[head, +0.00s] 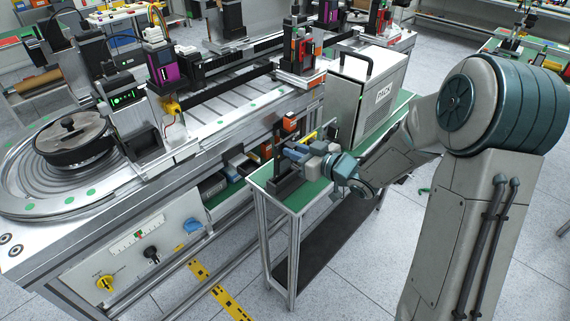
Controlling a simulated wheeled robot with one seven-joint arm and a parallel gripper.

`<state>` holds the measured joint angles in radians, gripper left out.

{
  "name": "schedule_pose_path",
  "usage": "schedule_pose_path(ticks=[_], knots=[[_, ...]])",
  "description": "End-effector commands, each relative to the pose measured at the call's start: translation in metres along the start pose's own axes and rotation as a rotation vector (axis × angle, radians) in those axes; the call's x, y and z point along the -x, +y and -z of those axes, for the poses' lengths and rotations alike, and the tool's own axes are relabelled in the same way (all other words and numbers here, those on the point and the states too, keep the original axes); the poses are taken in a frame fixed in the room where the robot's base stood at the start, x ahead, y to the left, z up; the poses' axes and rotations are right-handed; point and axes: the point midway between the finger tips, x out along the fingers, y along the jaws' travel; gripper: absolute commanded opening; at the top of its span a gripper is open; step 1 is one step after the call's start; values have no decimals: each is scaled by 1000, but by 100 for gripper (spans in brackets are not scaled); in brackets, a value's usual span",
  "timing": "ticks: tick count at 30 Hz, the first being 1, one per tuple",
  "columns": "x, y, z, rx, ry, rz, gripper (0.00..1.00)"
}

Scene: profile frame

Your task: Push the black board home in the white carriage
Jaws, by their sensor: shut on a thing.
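My gripper (288,152) is low over the near end of the narrow green-topped bench, in the head view. It points left and is shut on a small dark upright piece (277,146). The piece stands at a dark block (285,185) on the bench; whether they touch is unclear. A black board-like unit with green lights (127,97) stands on the machine at the left. Below and right of it is a pale carriage-like part (172,150). I cannot tell for sure that these are the task's board and carriage, or how deep the board sits. My gripper is well apart from them.
A grey case marked PACK (372,100) stands on the bench behind my gripper. Orange blocks (290,122) are close by. The long machine (225,120) with its rails and round spool (73,140) runs along the left. Open floor lies in front.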

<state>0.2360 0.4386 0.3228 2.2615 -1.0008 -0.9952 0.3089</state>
Motion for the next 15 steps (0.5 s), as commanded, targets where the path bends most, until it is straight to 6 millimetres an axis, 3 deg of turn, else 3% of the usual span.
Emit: schedule_pose_path(ticks=[3, 15], knots=[[2, 0, 9, 0, 1, 0, 0], [3, 0, 11, 0, 1, 0, 0]])
